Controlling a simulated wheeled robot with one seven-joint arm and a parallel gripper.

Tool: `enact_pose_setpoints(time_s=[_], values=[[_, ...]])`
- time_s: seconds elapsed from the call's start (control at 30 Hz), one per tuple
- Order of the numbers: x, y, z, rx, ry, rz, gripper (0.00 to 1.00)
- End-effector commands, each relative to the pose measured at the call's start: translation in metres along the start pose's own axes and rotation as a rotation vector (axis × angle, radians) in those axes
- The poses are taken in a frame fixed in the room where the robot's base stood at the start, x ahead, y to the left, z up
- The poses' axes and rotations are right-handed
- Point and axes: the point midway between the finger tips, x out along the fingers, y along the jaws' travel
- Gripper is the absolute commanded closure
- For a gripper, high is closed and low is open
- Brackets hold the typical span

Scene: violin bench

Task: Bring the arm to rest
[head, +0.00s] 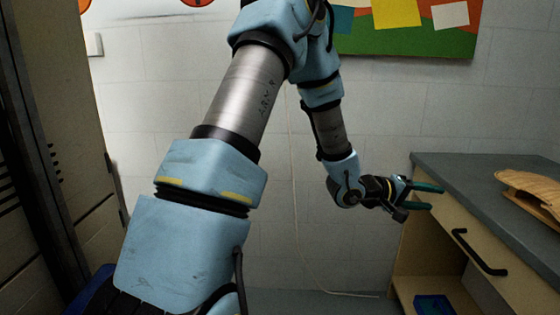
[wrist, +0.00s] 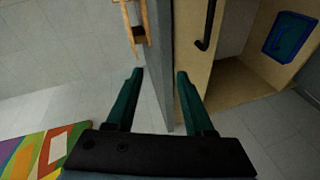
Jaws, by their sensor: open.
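My arm (head: 240,100) reaches up across the head view, bends at the top and comes down to my gripper (head: 436,197) on the right. The gripper has dark green fingers pointing right, at the near left end of the grey-topped bench (head: 455,170). In the wrist view my gripper (wrist: 159,74) shows two fingers apart with nothing between them. The bench's edge and drawer front appear beyond the fingers there. I cannot tell the exact gap between fingertips and bench.
A wooden violin part (head: 535,190) lies on the bench top. A black handle (head: 480,252) sticks out from the drawer front. A tall cabinet (head: 50,140) stands at left. Bare wall and floor lie between.

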Motion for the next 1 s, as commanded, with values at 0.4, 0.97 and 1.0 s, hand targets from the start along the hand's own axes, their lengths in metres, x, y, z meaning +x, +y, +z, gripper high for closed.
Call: enact_pose_setpoints(time_s=[0.4,0.97,1.0], values=[[-0.134,-0.08,-0.084,0.297,0.211,-0.604,0.47],[-0.404,-0.123,0.016,0.147,-0.166,-1.294,0.47],[-0.412,-0.12,0.029,0.122,-0.203,-1.293,0.47]])
